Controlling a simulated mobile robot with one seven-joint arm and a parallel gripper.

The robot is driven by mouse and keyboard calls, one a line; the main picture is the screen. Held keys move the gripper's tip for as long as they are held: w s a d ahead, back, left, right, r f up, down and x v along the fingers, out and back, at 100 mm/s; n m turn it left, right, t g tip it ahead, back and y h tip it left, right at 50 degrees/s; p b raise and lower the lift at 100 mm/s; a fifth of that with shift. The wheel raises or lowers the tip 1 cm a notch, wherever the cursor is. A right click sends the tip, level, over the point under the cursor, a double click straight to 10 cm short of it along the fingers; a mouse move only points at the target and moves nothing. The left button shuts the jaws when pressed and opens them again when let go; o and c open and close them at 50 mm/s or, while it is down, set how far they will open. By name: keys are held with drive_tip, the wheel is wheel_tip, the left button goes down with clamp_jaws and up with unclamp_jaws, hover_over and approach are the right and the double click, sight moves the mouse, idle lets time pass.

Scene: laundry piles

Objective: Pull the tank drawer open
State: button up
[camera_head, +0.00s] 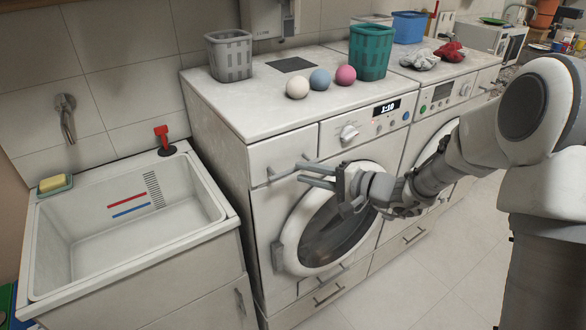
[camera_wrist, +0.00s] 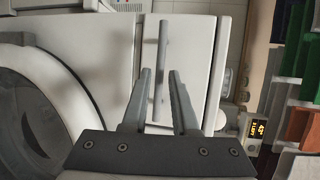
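The tank drawer (camera_head: 281,152) is the pale front at the upper left of the left-hand washing machine. It sits flush and looks closed. Its bar handle (camera_head: 284,174) runs across the front; in the wrist view the handle (camera_wrist: 163,45) stands upright in the picture. My gripper (camera_head: 300,172) is at the handle with its two fingers apart. In the wrist view my gripper (camera_wrist: 160,72) has one finger on each side of the handle, with gaps between. I cannot tell how deep the fingertips reach past the bar, and no firm contact shows.
The washing machine's round door (camera_head: 328,225) is just below my gripper. A sink (camera_head: 125,225) with a cabinet stands at the left. A grey basket (camera_head: 230,56), several coloured balls and a green basket (camera_head: 371,52) are on top. Floor in front (camera_head: 450,265) is clear.

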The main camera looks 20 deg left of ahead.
sight(295, 170)
drive_tip(key=shift+x, duration=2.05)
clamp_jaws()
